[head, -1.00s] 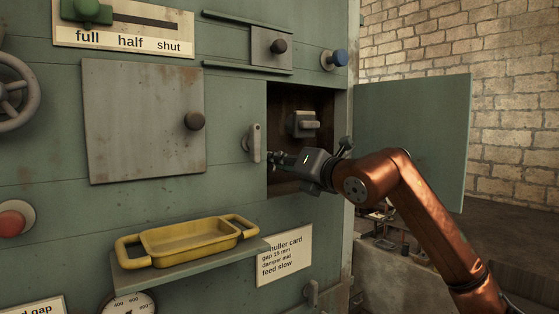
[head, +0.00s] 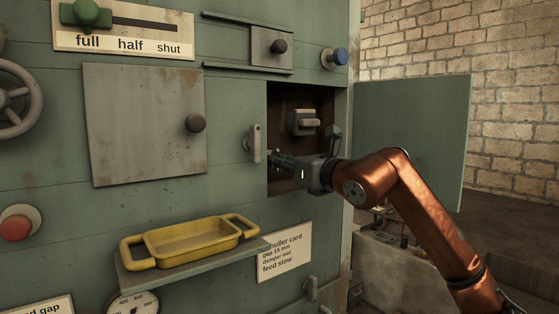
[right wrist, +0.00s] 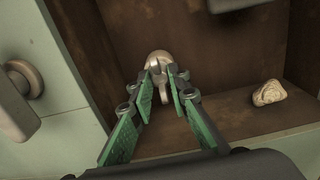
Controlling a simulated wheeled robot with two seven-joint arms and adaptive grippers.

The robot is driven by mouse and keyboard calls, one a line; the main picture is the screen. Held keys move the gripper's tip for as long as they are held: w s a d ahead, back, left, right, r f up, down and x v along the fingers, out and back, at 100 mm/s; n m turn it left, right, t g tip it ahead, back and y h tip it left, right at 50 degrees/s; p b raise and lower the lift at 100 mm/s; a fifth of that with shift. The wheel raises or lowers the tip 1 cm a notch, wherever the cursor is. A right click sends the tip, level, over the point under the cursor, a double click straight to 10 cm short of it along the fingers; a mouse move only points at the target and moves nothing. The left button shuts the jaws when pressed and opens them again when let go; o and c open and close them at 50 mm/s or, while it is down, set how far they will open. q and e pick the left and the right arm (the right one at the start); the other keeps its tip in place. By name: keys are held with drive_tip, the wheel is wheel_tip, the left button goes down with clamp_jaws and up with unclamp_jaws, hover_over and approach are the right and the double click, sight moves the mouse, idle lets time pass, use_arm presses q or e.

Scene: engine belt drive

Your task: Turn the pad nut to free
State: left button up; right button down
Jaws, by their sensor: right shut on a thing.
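The pad nut (right wrist: 187,100) is a pale, worn metal piece with a rounded boss and a wing on the back wall of the open recess, in the right wrist view. My right gripper (right wrist: 166,74) reaches into the recess and is shut on the nut, its green-padded fingers on either side of the wing. In the head view the right gripper (head: 280,159) is at the recess's lower left, and the nut is hidden there behind the fingers. My left gripper is not in view.
The recess has an open green door (head: 415,140) on its right. A grey latch block (head: 303,122) is above my gripper, and a grey handle (head: 254,143) stands just left of the opening. A pale stone (right wrist: 269,93) lies on the recess floor. A yellow tray (head: 192,240) sits lower left.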

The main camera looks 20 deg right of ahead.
drive_tip(key=shift+r, duration=0.1)
drive_tip(key=c, duration=1.8)
unclamp_jaws()
drive_tip(key=shift+w, duration=0.15)
drive_tip(key=v, duration=1.2)
